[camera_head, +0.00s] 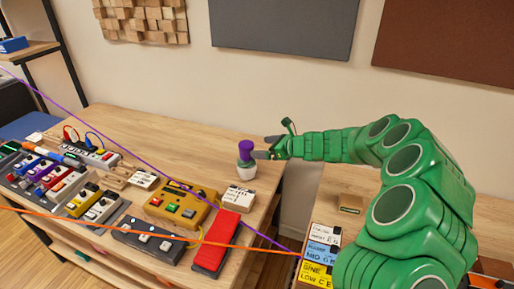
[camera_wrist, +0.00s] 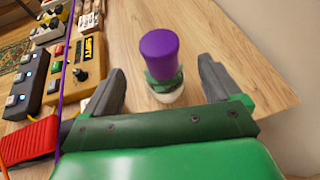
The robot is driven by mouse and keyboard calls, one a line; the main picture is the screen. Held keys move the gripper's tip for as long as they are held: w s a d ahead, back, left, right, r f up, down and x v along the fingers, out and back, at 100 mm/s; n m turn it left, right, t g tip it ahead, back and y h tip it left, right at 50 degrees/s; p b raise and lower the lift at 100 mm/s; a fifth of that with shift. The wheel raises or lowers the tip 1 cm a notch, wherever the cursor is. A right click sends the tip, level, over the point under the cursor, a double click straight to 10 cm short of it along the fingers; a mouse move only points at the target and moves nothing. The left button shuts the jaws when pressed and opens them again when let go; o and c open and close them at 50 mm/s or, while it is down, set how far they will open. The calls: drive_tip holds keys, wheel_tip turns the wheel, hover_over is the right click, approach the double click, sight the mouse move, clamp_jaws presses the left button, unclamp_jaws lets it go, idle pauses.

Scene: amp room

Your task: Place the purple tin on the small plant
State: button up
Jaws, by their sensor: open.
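The purple tin (camera_head: 246,147) stands on top of the small plant (camera_head: 246,170), which is in a pale pot on the wooden table near its right end. In the wrist view the tin (camera_wrist: 160,46) looks upright, with a ring of green leaves and the pale pot (camera_wrist: 167,97) below it. My gripper (camera_head: 266,147) reaches in from the right at about the tin's height. In the wrist view my gripper (camera_wrist: 160,80) is open, with one finger on each side and clear gaps to the tin and plant. Most of the plant is hidden under the tin.
A red pedal (camera_head: 216,242), a yellow box (camera_head: 181,203) and a small white box (camera_head: 238,197) lie left and in front of the plant. Several more pedals fill the table's left. Purple and orange cables cross the view. The wall is behind.

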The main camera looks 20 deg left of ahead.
drive_tip(key=shift+v, duration=0.8)
